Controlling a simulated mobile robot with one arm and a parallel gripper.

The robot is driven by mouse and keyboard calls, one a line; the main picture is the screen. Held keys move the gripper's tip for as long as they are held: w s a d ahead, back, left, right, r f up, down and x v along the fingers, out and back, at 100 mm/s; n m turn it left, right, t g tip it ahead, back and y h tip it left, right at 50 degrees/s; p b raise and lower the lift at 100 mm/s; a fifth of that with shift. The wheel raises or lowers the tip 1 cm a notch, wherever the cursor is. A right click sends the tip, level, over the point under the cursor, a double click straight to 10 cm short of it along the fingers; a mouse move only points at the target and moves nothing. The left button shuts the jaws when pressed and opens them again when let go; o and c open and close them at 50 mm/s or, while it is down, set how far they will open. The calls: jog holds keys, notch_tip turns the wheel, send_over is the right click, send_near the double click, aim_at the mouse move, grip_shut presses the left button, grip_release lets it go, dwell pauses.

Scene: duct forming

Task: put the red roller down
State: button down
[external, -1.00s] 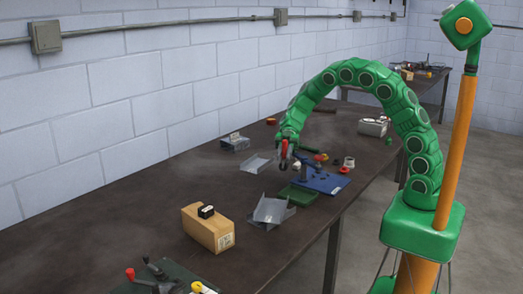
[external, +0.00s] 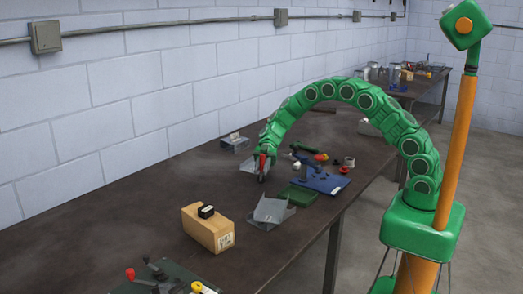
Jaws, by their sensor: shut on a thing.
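My gripper (external: 262,178) is at the end of my green arm, low over the middle of the dark workbench (external: 165,185). It is shut on the red roller (external: 263,161), of which a small red part shows at the fingers. The rest of the roller is hidden or too small to make out. The gripper is in front of a bent grey metal piece (external: 247,165) and left of a blue plate (external: 322,181). I cannot tell whether the roller touches the bench.
A green tray (external: 299,195) and a folded metal sheet (external: 270,212) lie nearby. A cardboard box (external: 208,229) with a black item on it stands nearer the camera. Small parts lie around the blue plate. Bare bench lies left of the gripper.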

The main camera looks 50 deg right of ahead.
aim_at(259, 178)
jog(key=shift+w+a+f, duration=0.2)
jog(key=shift+w+f, duration=0.4)
jog(key=shift+f, duration=1.65)
jog(key=shift+f, duration=0.15)
jog(key=c, duration=0.9)
grip_release()
jog(key=shift+r, duration=0.25)
jog(key=shift+v, duration=6)
